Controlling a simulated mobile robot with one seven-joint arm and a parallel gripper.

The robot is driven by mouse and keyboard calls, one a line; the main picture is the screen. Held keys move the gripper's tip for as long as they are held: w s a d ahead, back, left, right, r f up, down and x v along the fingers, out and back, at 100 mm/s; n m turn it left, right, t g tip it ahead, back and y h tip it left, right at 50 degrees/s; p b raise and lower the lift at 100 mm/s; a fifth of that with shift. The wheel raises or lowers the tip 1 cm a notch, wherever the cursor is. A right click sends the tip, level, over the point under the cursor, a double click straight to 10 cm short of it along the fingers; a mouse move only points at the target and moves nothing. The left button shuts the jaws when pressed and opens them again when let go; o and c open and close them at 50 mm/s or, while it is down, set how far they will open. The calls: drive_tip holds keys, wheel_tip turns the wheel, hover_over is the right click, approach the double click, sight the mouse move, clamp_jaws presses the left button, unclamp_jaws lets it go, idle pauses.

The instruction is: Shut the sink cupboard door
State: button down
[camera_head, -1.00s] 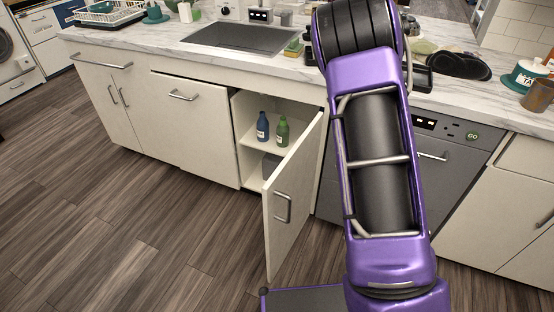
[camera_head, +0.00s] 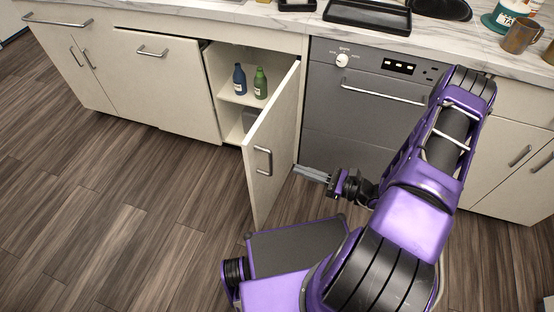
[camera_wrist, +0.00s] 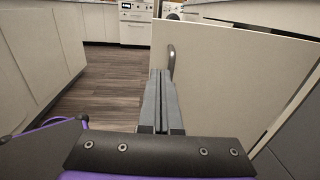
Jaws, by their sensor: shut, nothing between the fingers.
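The sink cupboard door (camera_head: 272,140) stands open, swung out from its right side, with its outer face and metal handle (camera_head: 263,160) showing. In the wrist view the door (camera_wrist: 235,75) is a large pale panel, with its handle (camera_wrist: 171,62) just beyond my fingertips. My gripper (camera_head: 298,169) is shut and empty, low on the outer side of the door, to its right. Its fingers (camera_wrist: 160,75) point toward the handle end of the panel. I cannot tell whether they touch the door.
Inside the open cupboard stand a blue bottle (camera_head: 239,80) and a green bottle (camera_head: 260,83) on a shelf. A grey dishwasher (camera_head: 360,115) is right of the cupboard, behind my arm. The wooden floor (camera_head: 120,220) left of the door is clear.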

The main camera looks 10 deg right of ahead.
sight(251, 153)
drive_tip(key=x, duration=1.3)
drive_tip(key=shift+w+a, duration=0.1)
drive_tip(key=shift+a, duration=0.15)
drive_tip(key=shift+a, duration=0.1)
